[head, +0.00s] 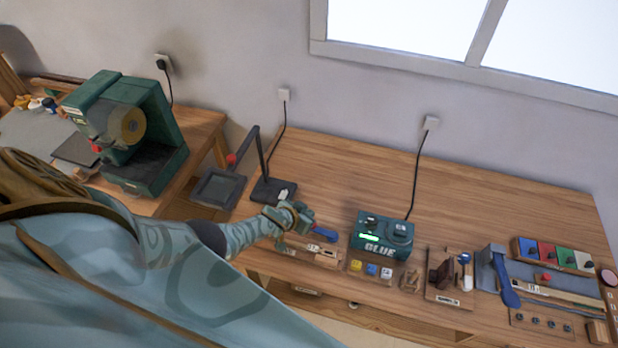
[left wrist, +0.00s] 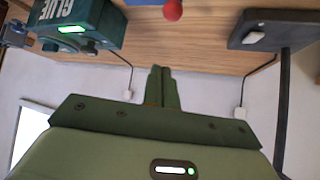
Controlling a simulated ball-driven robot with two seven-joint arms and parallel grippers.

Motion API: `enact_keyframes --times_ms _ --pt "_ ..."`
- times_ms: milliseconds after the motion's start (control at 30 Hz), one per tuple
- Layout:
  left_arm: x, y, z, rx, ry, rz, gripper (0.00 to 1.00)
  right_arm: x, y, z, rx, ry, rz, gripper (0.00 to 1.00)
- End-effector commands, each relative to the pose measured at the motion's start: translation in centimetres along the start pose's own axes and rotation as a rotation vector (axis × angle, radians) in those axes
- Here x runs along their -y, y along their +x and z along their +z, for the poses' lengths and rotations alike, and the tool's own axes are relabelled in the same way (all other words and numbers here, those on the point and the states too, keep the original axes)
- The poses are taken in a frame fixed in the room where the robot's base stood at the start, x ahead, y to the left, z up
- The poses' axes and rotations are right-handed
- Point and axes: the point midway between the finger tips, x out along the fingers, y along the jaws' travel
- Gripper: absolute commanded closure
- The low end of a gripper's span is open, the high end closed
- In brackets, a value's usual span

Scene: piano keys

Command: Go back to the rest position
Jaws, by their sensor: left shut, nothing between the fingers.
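My left arm reaches in from the left in the head view, and its gripper (head: 302,216) is over the front left part of the wooden workbench (head: 350,170). In the left wrist view my left gripper's green fingers (left wrist: 163,88) are together, with nothing between them. Close by it is a blue-handled tool (head: 325,234) in a wooden holder at the bench's front edge. A red ball (left wrist: 172,10) shows at the top of the left wrist view. My right gripper is in neither view. No piano keys show.
A green GLUE box (head: 382,237) stands right of my left gripper. A black lamp base (head: 273,191) stands to its left. Small tool holders and colored bins (head: 555,255) line the front and right. A green grinding machine (head: 130,130) is far left. The bench's back is clear.

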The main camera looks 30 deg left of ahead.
Motion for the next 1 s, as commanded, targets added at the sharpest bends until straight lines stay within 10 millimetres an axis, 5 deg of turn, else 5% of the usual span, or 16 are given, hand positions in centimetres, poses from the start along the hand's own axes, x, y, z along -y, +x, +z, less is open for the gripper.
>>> enact_keyframes --times_ms 467,633,767,1000 --pt "-0.1 0.0 -0.2 -0.011 0.012 -0.010 1.00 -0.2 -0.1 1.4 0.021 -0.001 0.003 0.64" --pt "-0.9 -1.4 -2.8 -0.110 0.117 -0.123 1.00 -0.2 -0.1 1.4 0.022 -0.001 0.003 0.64" --pt "-1.3 -5.4 -5.3 -0.155 0.225 -0.299 1.00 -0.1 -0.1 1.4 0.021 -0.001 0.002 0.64" --pt "-1.8 -16.7 -6.8 0.011 0.374 -0.497 1.00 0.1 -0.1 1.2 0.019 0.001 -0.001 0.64"
